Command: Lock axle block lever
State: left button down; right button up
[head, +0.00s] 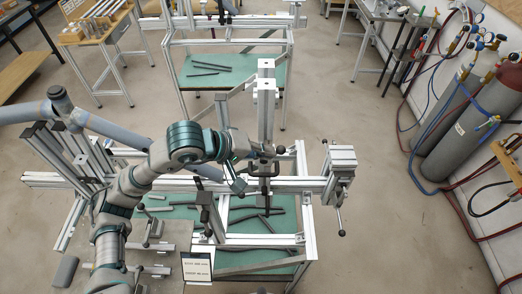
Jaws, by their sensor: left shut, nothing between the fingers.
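The frame jig's silver rail (300,184) runs across the middle of the head view. A dark block (262,168), which looks like the axle block, sits on it below an upright silver post (266,105). A short lever with a black knob (281,150) sticks out at the block's upper right. My left arm reaches in from the lower left and bends over the rail. My left gripper (238,186) is shut and empty, just left of the block, with a small gap seeming to show between them. My wrist partly hides the block's left side. My right gripper is not in view.
A vise-like clamp (341,166) with a hanging handle sits at the rail's right end. Dark bars lie on the green shelf (240,213) below. A sign (196,268) stands in front. Gas cylinders (450,125) stand at the right; the floor between is clear.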

pick_arm(q)
jog(key=shift+d+f+m+y, duration=0.15)
jog(key=shift+d+y, duration=0.2)
jog(key=shift+y, duration=0.25)
jog(key=shift+d+r+m+y, duration=0.15)
jog(key=shift+d+y, duration=0.15)
jog(key=shift+y, duration=0.3)
jog(key=shift+d+f+y+b, duration=0.45)
jog(key=shift+y+b, duration=0.25)
jog(key=shift+b, duration=0.1)
jog(key=d+f+b, duration=0.1)
jog(key=b, duration=0.2)
jog(key=shift+d+f, duration=0.1)
jog(key=shift+d, duration=0.1)
jog(key=shift+d+f+b, duration=0.25)
jog(key=shift+d+b, duration=0.1)
jog(key=shift+b, duration=0.95)
jog(key=v, duration=1.2)
jog(key=shift+w, duration=0.25)
